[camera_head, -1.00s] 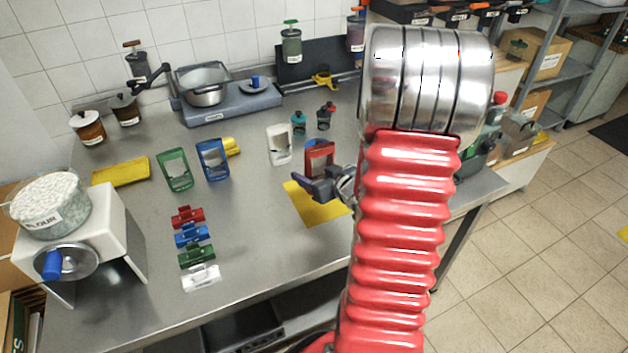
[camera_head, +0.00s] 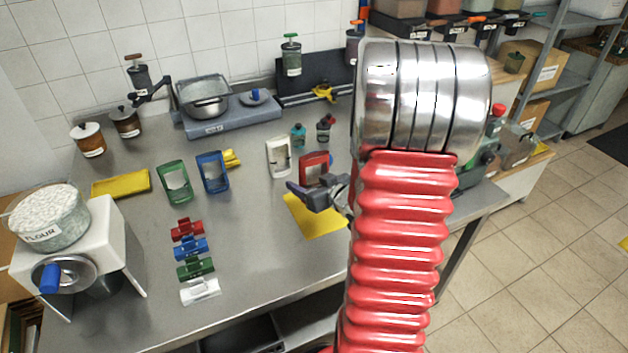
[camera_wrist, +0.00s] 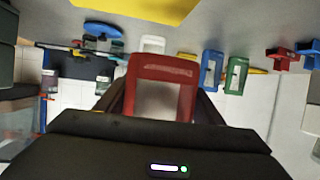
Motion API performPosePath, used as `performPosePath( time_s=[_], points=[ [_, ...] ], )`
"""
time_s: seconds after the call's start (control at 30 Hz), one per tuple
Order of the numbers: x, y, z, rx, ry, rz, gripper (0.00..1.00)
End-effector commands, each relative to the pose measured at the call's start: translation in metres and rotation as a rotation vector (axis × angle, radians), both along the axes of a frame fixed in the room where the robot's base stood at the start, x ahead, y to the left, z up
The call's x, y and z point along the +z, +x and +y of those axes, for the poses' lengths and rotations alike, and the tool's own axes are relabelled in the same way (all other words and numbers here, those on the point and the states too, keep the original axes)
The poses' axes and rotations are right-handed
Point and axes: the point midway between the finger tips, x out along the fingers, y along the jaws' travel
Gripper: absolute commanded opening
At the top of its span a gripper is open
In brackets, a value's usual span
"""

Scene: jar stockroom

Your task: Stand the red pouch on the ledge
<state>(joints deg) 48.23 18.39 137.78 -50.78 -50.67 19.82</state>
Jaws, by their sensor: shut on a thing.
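The red pouch (camera_head: 313,167) is at the middle of the metal bench, behind the yellow sheet (camera_head: 316,218). It looks roughly upright, with a pale window in its front. My gripper (camera_head: 316,192) is shut on it. In the wrist view, the red pouch (camera_wrist: 163,68) sits between the dark fingers of my gripper (camera_wrist: 162,105). Its lower part there is hidden by my gripper. I cannot tell whether it touches the bench. A dark raised strip (camera_head: 298,98) along the back wall may be the ledge.
A white pouch (camera_head: 279,158) stands close left of the red one, with blue (camera_head: 212,172) and green pouches (camera_head: 175,182) farther left. Small bottles (camera_head: 298,135) stand behind. Coloured clips (camera_head: 190,247) lie front left. The scale with a pot (camera_head: 207,105) is at the back.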

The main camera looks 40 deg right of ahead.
Motion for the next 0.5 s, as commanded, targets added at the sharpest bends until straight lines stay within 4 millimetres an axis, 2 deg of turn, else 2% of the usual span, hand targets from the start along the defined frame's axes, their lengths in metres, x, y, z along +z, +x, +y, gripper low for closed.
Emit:
performPosePath(
  time_s=[0.27, 0.5],
  points=[
    [0.013, 0.042, 0.048, 0.026, -0.001, -0.002, 0.36],
    [0.023, 0.074, 0.100, 0.046, -0.001, -0.002, 0.36]
  ],
)
